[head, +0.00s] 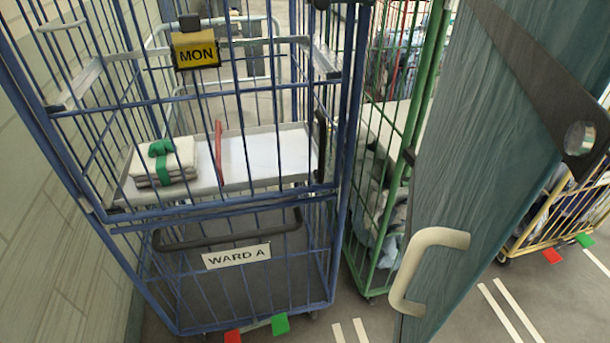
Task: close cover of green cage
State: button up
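The green cage (392,190) stands right of centre, behind and beside a blue cage. Its green bars show, with crumpled pale and grey cloth (378,215) inside low down. A teal panel (490,150) with a wood-like or fabric-like grain stands slanted in front of its right side and hides much of it. The panel bears a cream handle (425,262) near its lower left edge. I cannot tell whether this panel is the green cage's cover or how it is attached. A dark bar with a round metal disc crosses its top. My gripper is not in view.
A blue cage (345,150) marked WARD A and MON fills the left, holding folded towels (163,160) on a shelf (265,155). A yellow cage (555,225) stands at right. A pale wall (40,220) bounds the left. Floor with white stripes (510,310) is clear at lower right.

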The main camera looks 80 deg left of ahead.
aim_at(521, 84)
jog(key=k, duration=1)
jog(key=u, duration=1.5)
jog(key=i, duration=0.5)
jog(key=u, duration=0.55)
jog(key=k, duration=1.25)
jog(key=u, duration=0.7)
jog(key=i, duration=0.9)
jog(key=u, duration=0.1)
